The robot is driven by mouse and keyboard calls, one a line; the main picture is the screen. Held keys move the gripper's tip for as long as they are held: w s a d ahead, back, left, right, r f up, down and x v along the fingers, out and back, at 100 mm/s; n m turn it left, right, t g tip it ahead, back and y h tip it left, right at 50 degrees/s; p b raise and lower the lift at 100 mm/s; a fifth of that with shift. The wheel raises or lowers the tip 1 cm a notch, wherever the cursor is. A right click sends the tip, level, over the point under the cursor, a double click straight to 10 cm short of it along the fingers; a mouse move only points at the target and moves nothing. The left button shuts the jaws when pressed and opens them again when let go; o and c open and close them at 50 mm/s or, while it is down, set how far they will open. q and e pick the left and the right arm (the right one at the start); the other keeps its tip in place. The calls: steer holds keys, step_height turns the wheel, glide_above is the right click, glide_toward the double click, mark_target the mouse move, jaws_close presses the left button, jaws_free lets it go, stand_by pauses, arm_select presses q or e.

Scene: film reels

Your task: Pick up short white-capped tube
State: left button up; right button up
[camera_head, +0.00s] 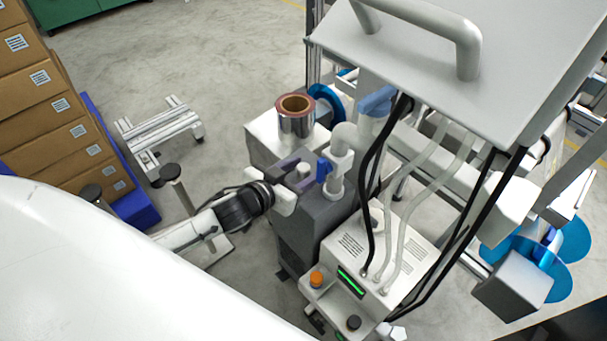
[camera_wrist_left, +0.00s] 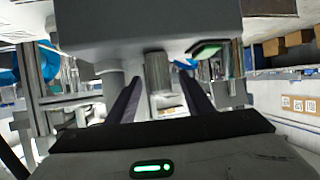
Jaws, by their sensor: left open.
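The short white-capped tube (camera_head: 304,168) stands upright on the grey machine in the head view, its pale round top showing. In the left wrist view a short grey cylinder (camera_wrist_left: 158,72), seemingly this tube, shows between the fingers. My left gripper (camera_head: 299,173) is open, with its dark fingers on either side of the tube. In the left wrist view both dark fingers (camera_wrist_left: 160,82) are apart, and a gap shows on each side of the cylinder. Whether a finger touches it I cannot tell. The tube's lower part is hidden in the head view. My right gripper is not in view.
A shiny film roll (camera_head: 296,118) stands behind. A white control box (camera_head: 375,255) with hoses is in front. Stacked cartons (camera_head: 40,110) are at far left.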

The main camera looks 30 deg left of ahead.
mark_target(312, 166)
arm_select(q)
steer(key=x, duration=0.4)
steer(key=shift+f, duration=0.1)
steer(key=c, duration=1.1)
steer(key=shift+c, duration=0.2)
